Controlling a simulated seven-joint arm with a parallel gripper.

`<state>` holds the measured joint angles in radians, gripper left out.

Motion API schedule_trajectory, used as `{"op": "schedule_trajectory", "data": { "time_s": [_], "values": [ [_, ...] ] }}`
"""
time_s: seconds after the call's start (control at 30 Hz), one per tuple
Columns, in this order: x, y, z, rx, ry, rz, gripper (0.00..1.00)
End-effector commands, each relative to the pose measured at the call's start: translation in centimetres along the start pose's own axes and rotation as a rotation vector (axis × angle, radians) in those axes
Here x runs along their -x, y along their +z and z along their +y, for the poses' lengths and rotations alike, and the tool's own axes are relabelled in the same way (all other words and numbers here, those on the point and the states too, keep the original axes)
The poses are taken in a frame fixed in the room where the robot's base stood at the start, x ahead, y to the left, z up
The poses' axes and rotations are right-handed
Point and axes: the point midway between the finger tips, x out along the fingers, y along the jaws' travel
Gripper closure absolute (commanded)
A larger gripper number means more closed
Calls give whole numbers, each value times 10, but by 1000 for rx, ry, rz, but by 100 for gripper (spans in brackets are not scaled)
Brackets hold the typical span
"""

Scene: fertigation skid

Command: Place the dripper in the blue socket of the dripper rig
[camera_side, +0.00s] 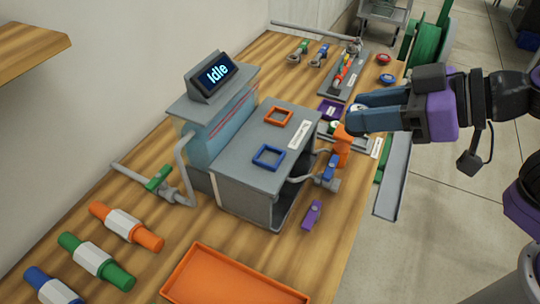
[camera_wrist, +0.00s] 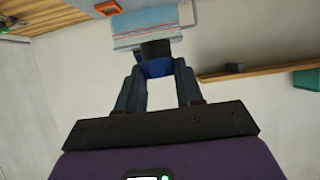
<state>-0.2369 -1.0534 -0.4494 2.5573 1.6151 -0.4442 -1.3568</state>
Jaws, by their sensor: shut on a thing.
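My gripper (camera_side: 354,113) points left, roughly level, above the right edge of the bench. In the wrist view my gripper (camera_wrist: 158,78) is shut on a small piece with a blue body and dark end, which I take as the dripper (camera_wrist: 156,52). The fingers mostly hide it in the side view. The grey box with the "Idle" display looks like the dripper rig (camera_side: 237,168). On its top are a blue square frame (camera_side: 268,157), which looks like the blue socket, and an orange frame (camera_side: 278,116). Both frames look empty. My gripper is right of both, apart from them.
Orange (camera_side: 343,147) and blue (camera_side: 329,168) valve handles stand right of the rig, close below my gripper. A purple handle (camera_side: 312,214) is near the front edge. An orange tray (camera_side: 232,278) and several coloured cylinders lie in front. A grey panel (camera_side: 344,76) is behind.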

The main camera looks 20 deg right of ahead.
Motion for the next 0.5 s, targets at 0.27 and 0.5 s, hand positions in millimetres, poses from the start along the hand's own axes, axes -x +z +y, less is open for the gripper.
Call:
{"op": "schedule_trajectory", "data": {
  "time_s": [0.27,0.5],
  "values": [
    [-17,-2,-2,5,-3,0,92],
    [-38,-3,-2,6,-2,-4,92]
  ]
}}
